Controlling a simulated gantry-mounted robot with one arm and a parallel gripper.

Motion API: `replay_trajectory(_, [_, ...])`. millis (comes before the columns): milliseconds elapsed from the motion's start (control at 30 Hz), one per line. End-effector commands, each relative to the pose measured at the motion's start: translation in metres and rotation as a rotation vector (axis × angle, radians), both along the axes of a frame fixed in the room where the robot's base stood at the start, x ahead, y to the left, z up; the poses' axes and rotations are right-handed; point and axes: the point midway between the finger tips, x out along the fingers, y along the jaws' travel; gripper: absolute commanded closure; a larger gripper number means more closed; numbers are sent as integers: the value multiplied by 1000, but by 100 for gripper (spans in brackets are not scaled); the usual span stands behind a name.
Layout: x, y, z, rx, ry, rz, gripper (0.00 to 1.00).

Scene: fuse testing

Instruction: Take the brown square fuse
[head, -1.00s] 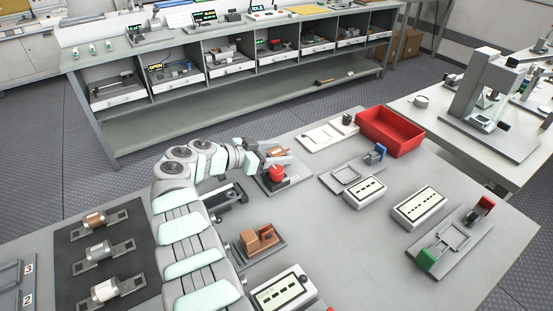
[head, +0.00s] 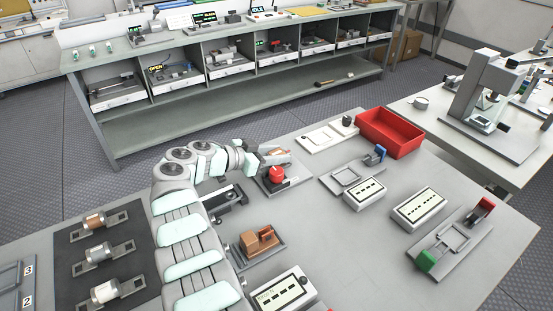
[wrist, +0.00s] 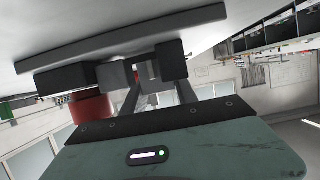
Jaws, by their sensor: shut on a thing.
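My gripper (head: 262,158) is at the far side of a grey station with a round red button (head: 277,174). In the wrist view my gripper's fingers (wrist: 146,72) reach to the dark and grey parts under a grey slab (wrist: 130,42); the fuse's brown face is not clear there. The red button (wrist: 92,108) is beside the left finger.
A brown block (head: 257,240) sits on a fixture nearer the front. A red bin (head: 418,136) stands at the back right. Cylindrical fuses (head: 97,250) lie on a dark mat at left. White panels (head: 419,207) and fixtures fill the right; bare table lies between.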

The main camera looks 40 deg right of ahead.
Motion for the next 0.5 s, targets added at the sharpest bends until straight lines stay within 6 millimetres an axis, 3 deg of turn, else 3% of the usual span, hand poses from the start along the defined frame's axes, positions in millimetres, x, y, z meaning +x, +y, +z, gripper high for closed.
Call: replay_trajectory(500, [0, 0, 3, -1, -1, 1, 100])
